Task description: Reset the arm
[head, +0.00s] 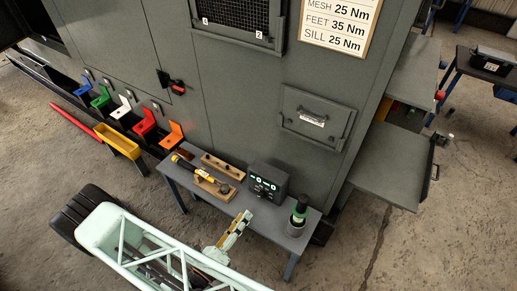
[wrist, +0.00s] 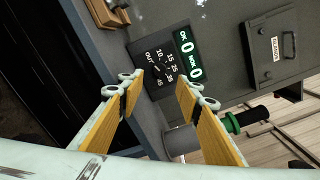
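My gripper (head: 238,226) is at the end of my mint-green arm, over the front edge of the small grey workbench (head: 234,205). In the wrist view my gripper (wrist: 155,90) shows two fingers with yellow pads spread wide apart, with nothing held between them. Beyond the fingertips is the dark control box (head: 268,182), with its dial and green display lit; the box also shows in the wrist view (wrist: 165,66). A green-and-black tool (head: 300,209) stands in a grey holder at the bench's right end; it is right of the fingers in the wrist view (wrist: 246,119).
A yellow-and-black tool (head: 192,169) lies on wooden cradles at the bench's left. The grey enclosure (head: 240,90) stands behind, with a handled hatch (head: 315,118). Coloured brackets and a yellow bin (head: 118,141) are at left. Floor right of the bench is clear.

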